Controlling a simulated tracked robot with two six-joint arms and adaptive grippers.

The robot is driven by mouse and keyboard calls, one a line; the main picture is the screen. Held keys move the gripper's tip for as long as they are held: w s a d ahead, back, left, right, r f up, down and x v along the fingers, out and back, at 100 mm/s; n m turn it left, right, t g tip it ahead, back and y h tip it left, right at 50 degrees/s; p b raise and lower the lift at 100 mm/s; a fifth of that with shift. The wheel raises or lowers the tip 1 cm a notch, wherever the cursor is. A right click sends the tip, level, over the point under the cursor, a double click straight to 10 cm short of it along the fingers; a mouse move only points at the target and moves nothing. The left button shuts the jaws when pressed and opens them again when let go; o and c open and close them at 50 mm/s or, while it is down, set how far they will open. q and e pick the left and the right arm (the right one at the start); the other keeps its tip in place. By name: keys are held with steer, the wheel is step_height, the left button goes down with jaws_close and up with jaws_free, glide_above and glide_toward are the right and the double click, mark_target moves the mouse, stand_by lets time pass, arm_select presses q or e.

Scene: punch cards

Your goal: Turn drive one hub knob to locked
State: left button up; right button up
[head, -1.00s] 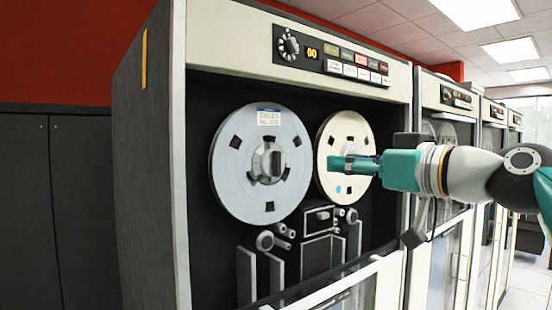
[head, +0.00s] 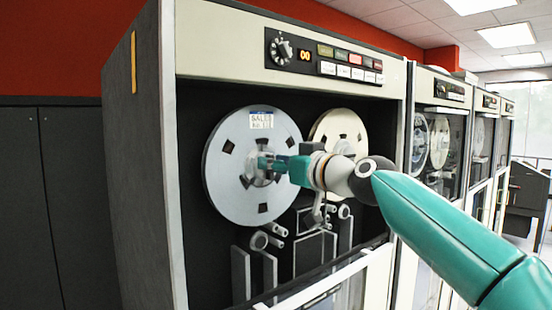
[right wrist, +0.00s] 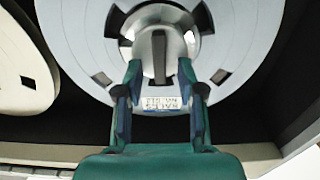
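The large grey tape reel (head: 225,180) of the first drive fills the left half of its bay. Its hub knob (right wrist: 158,57) shows in the right wrist view as a grey round hub with a dark raised bar, upright in that picture. My right gripper (right wrist: 158,72) is open, with one finger on each side of the bar and a gap to it on both sides. It also shows in the head view (head: 266,163), in front of the hub and partly covering it. My left gripper is out of view.
A cream reel (head: 338,128) stands to the right, partly behind my right arm. A control panel (head: 325,57) with a dial and buttons is above. Rollers (head: 260,240) and guides sit below the reels. More tape drives (head: 440,135) line up to the right.

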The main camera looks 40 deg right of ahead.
jaws_close()
steer(key=shift+m, duration=0.4)
steer(key=shift+w+d+f+m+p, duration=0.1)
steer(key=shift+d+f+m+p, duration=0.2)
steer(key=shift+m, duration=2.55)
steer(key=shift+s+d+f+m+p, duration=0.15)
steer(key=shift+m+p, duration=0.3)
steer(key=shift+m, duration=2.45)
steer(key=shift+w+d+f+m+p, duration=0.15)
steer(key=shift+d+f+m+p, duration=0.15)
steer(key=shift+m, duration=2.55)
steer(key=shift+a, duration=0.1)
jaws_free()
